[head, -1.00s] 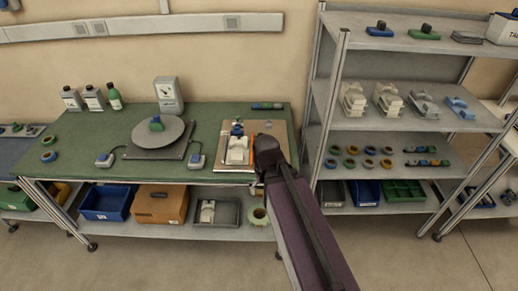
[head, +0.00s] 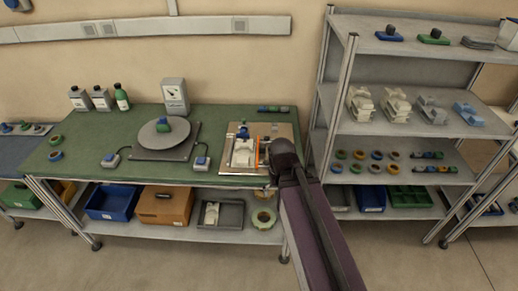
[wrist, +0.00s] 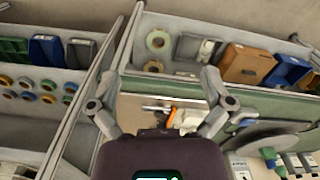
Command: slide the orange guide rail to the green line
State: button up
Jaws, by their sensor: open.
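The orange guide rail (head: 257,153) is a thin upright strip on the light board (head: 283,133) at the right end of the green bench. It stands just right of a white fixture (head: 243,152) with a blue part behind it. In the wrist view the orange rail (wrist: 171,118) shows small, between my spread fingers and partly hidden by my wrist. My gripper (wrist: 160,92) is open and empty, apart from the rail. In the head view the dark end of my arm is just right of the rail and hides the fingers. I cannot make out the green line.
A round grey turntable (head: 162,137) stands left on the green bench (head: 215,117), with small button boxes beside it. A shelving unit (head: 390,130) with parts stands close on the right. Bins and a tape roll (head: 264,218) sit on the bench's lower shelf.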

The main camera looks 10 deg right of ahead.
dwell(0.4)
jog(key=c, duration=0.6)
